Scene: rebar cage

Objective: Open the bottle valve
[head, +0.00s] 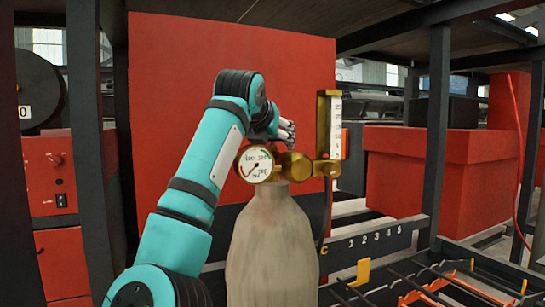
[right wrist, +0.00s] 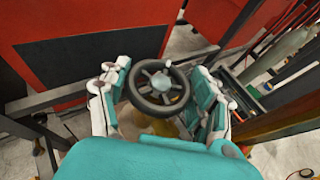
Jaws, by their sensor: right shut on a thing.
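A pale grey gas bottle (head: 272,245) stands upright in the head view. Its brass valve has a round white gauge (head: 256,164) and a tall brass flow meter with a white scale (head: 335,125). A dark spoked handwheel (right wrist: 160,84) on the valve shows in the right wrist view. My right gripper (head: 286,132) is at the back of the valve in the head view. In the wrist view its fingers (right wrist: 160,78) stand on both sides of the wheel, shut on it. The finger contacts are partly hidden. My left gripper is not in view.
A large red panel (head: 190,70) stands behind the bottle. A red control cabinet (head: 50,175) is at the left. A dark post (head: 437,120) and red boxes (head: 440,160) are at the right. Black rails with orange parts lie at lower right.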

